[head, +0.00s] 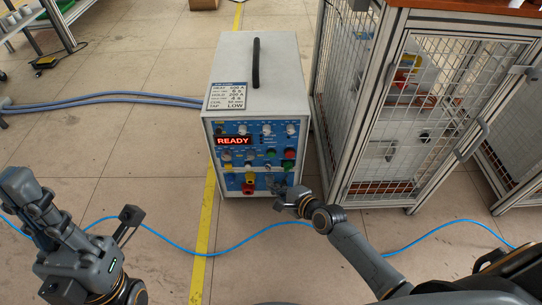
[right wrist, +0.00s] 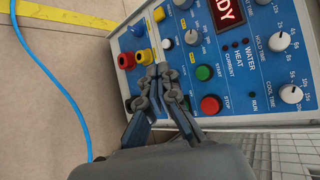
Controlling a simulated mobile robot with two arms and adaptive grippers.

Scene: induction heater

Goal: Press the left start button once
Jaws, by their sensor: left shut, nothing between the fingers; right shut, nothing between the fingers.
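The heater (head: 258,85) is a white box with a blue front panel and a red display reading READY. A green button (right wrist: 205,72) labelled START sits above a red button (right wrist: 210,104) labelled STOP in the right wrist view. In the head view, a green button (head: 289,154) shows on the panel's right side. My right gripper (head: 275,185) is shut and empty in front of the lower panel. In the right wrist view its fingertips (right wrist: 164,74) appear left of the START button; contact with the panel cannot be told. My left gripper (head: 20,185) is shut and empty at far left, away from the heater.
Red and yellow sockets (right wrist: 125,60) and several knobs (right wrist: 280,40) crowd the panel. A wire-mesh cage (head: 400,120) stands close on the heater's right. A blue cable (head: 240,249) crosses the floor in front. Floor left of the heater is mostly open.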

